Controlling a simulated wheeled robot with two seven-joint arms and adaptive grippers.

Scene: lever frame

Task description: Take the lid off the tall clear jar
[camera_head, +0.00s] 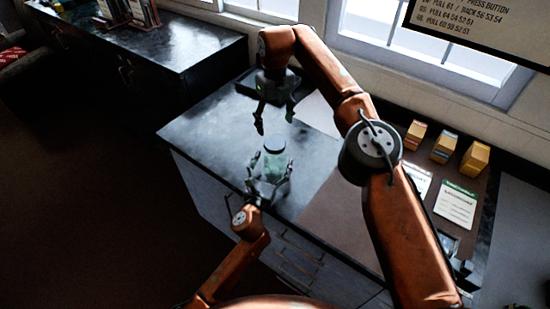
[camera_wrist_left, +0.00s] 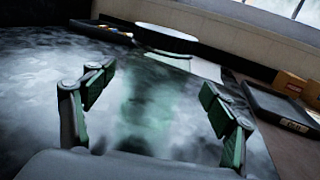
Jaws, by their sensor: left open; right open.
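The tall clear jar (camera_head: 275,165) stands upright on the dark countertop near its front edge, with its dark round lid (camera_head: 274,146) on top. In the left wrist view the greenish see-through jar (camera_wrist_left: 145,105) and its lid (camera_wrist_left: 166,38) show ahead. My left gripper (camera_head: 270,174) is open low at the jar, with one finger on each side; in the left wrist view the fingers (camera_wrist_left: 157,98) look apart from the glass. Contact cannot be told for certain. My right gripper (camera_head: 274,124) is open and empty, pointing down above the lid with a gap between.
A dark tray (camera_head: 247,84) lies at the back, behind my right gripper. Several small boxes (camera_head: 444,147) and a printed card (camera_head: 455,204) are on the right. A dark labelled tray (camera_wrist_left: 285,108) shows at right in the left wrist view. The countertop left of the jar is clear.

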